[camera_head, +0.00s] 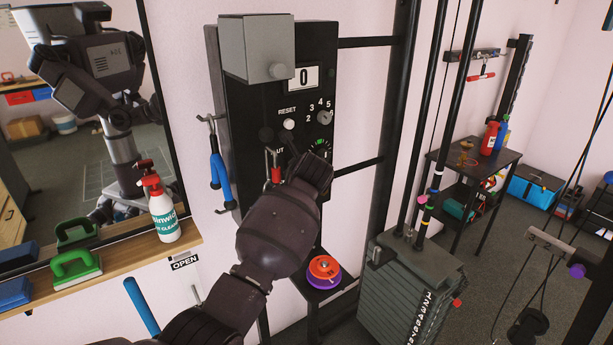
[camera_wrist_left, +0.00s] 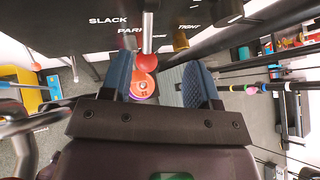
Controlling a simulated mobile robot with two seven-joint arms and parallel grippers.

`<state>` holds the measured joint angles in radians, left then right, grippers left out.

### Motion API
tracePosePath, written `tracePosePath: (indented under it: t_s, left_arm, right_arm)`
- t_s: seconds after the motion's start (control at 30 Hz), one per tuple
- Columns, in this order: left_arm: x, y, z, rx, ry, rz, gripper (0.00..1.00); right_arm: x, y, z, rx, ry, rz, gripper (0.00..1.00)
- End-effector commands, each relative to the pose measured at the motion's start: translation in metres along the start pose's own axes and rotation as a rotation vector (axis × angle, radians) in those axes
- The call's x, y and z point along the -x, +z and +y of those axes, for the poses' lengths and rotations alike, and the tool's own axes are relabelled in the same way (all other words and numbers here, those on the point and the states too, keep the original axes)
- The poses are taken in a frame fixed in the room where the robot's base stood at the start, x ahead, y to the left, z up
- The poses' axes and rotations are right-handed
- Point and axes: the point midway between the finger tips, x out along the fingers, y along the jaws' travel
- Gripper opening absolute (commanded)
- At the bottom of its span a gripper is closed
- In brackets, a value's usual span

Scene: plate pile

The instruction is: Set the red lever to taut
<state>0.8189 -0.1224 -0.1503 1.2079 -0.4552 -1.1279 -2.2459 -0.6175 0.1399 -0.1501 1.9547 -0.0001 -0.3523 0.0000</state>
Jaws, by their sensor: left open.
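The red lever (camera_head: 276,174) is on the front of a black panel, partly hidden by my left arm in the head view. In the left wrist view the lever (camera_wrist_left: 147,61) is a metal rod with a red knob, near the word "PARK". "SLACK" and "TIGHT" also show on the panel there. In the wrist view the left gripper (camera_wrist_left: 159,76) is open, with blue-grey fingers apart. The knob appears between them, nearer the left one; I see no contact.
A grey box (camera_head: 256,48) juts from the panel (camera_head: 322,85) above, over a dial (camera_head: 324,117). Orange and purple discs (camera_head: 323,270) lie on a small shelf below. A weight stack (camera_head: 405,285) stands at right.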

Motion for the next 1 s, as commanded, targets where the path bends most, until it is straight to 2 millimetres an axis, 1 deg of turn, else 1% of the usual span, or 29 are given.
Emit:
tracePosePath:
  t_s: [0.3, 0.53, 0.7, 1.0]
  left_arm:
    - [0.046, 0.0, 0.0, 0.0, -0.001, -0.002, 0.55]
    - [0.076, 0.0, 0.001, 0.0, -0.001, -0.001, 0.55]
    - [0.087, 0.0, 0.0, -0.001, 0.0, 0.0, 0.55]
    - [0.089, 0.0, 0.001, -0.001, 0.001, 0.0, 0.55]
  right_arm:
    - [-0.002, 0.002, 0.0, 0.0, 0.0, 0.003, 0.0]
    - [-0.003, 0.0, -0.001, 0.0, 0.0, 0.01, 0.0]
    - [-0.004, -0.001, -0.001, 0.0, 0.0, 0.013, 0.0]
    - [-0.004, -0.001, -0.001, 0.001, 0.0, 0.012, 0.0]
